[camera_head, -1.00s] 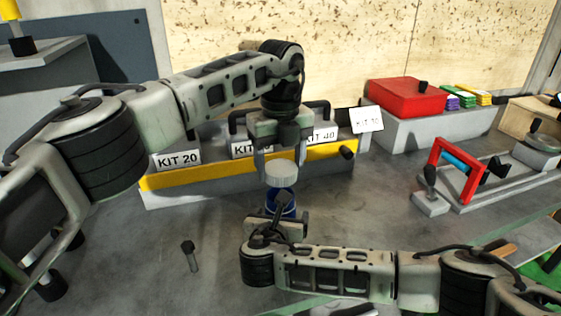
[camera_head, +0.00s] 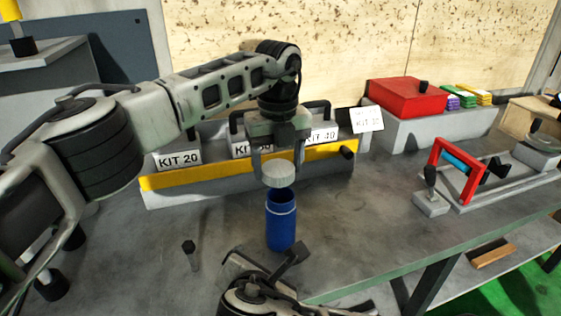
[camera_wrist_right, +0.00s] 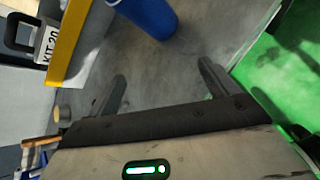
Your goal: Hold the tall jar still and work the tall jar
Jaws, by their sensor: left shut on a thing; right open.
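The tall jar (camera_head: 281,224) is a blue cylinder standing upright on the grey table. Its round white lid (camera_head: 278,174) is apart from it, just above the jar's mouth. My left gripper (camera_head: 279,168) points down and is shut on the lid. My right gripper (camera_head: 268,272) is low in front of the jar, partly cut off by the lower edge of the head view. In the right wrist view its fingers (camera_wrist_right: 160,88) are spread and empty, and the blue jar (camera_wrist_right: 150,14) shows beyond them at the top.
A grey holder with a yellow strip (camera_head: 215,173) and KIT labels stands behind the jar. A dark bolt (camera_head: 191,252) stands left of it. A red-framed fixture (camera_head: 458,168) and a red box (camera_head: 405,97) are at the right. Table right of the jar is clear.

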